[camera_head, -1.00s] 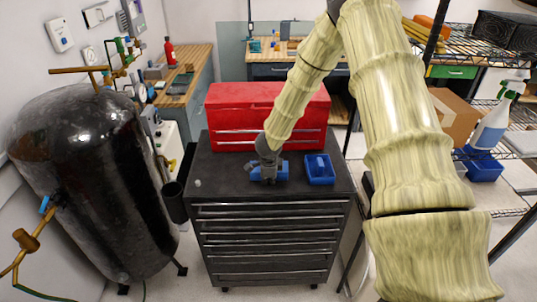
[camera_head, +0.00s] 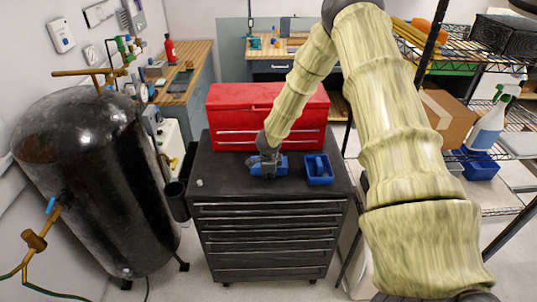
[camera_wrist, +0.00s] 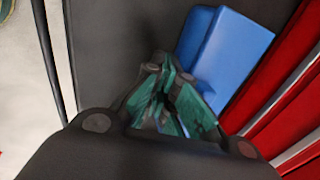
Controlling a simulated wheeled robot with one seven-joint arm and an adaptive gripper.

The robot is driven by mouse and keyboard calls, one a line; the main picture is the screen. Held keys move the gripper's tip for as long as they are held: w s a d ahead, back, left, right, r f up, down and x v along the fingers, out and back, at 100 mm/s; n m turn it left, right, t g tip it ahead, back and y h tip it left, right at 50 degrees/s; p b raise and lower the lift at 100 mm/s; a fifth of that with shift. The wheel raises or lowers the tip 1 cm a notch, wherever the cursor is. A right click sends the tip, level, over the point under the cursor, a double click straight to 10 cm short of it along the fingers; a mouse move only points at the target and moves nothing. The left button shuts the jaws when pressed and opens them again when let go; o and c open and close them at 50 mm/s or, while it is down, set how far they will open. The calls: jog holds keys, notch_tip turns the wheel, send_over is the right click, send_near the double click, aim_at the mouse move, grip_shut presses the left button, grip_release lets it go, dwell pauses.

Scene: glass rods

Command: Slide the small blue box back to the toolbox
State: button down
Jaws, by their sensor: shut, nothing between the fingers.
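The small blue box (camera_head: 282,166) lies on the dark cabinet top, in front of the red toolbox (camera_head: 268,105). My gripper (camera_head: 268,174) is down at the box's front side and hides its middle in the head view. In the wrist view the blue box (camera_wrist: 228,58) lies just beyond my fingers, with a strip of dark top between it and the red toolbox (camera_wrist: 285,85). My gripper's green-padded fingers (camera_wrist: 170,105) are shut and empty beside the box. Whether they touch it is unclear.
An open blue bin (camera_head: 319,178) stands to the right of the box on the cabinet (camera_head: 225,190). A small pale object (camera_head: 199,183) lies at the left edge. The top between them and the front edge is mostly clear. A black tank (camera_head: 95,180) stands left.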

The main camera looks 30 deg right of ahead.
jog(key=shift+w+d, duration=0.55)
jog(key=shift+w, duration=0.3)
jog(key=shift+w+d, duration=0.55)
jog(key=shift+w, duration=0.25)
jog(key=shift+w+d, duration=0.55)
jog(key=shift+w, duration=0.3)
jog(key=shift+s+a+p+v, duration=0.1)
jog(key=shift+s+v, duration=0.05)
jog(key=shift+v, duration=0.95)
jog(key=shift+s+a+p+v, duration=0.1)
jog(key=shift+s+v, duration=0.1)
jog(key=shift+v, duration=0.95)
jog(key=shift+s+a+p+v, duration=0.1)
jog(key=shift+s+v, duration=0.05)
jog(key=shift+v, duration=0.95)
jog(key=shift+f, duration=0.2)
